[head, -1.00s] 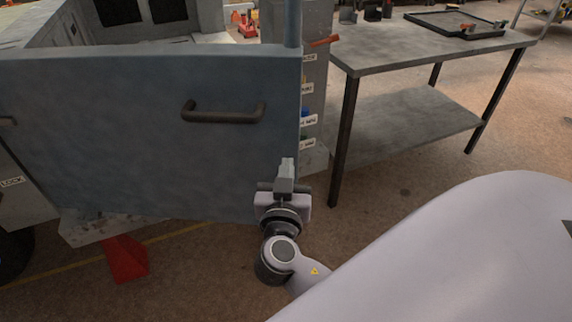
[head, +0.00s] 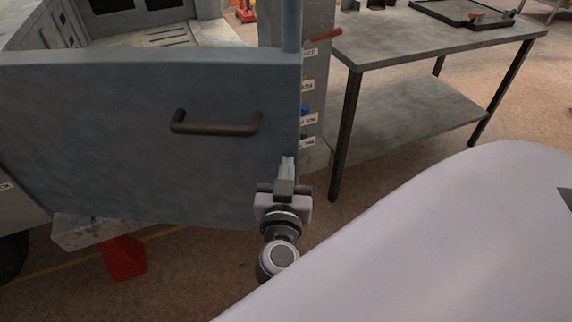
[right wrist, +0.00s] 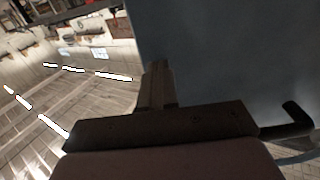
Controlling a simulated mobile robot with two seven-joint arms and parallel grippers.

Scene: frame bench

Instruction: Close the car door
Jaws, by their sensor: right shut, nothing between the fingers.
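The car door (head: 110,130) is a blue-grey panel that fills the left half of the head view. It stands open, in front of the car body. Its dark handle (head: 216,128) is on the upper right part of the panel. My right gripper (head: 287,165) is shut and empty at the lower right edge of the door. It looks very close to the panel; I cannot tell whether it touches. In the right wrist view the fingers (right wrist: 157,85) overlap the edge of the door panel (right wrist: 220,60). My left gripper is not in view.
A grey metal table (head: 430,42) with a lower shelf stands to the right, with a black tray (head: 462,12) on it. A labelled grey post (head: 313,70) stands just behind the door's right edge. A red block (head: 124,257) lies on the floor below the door.

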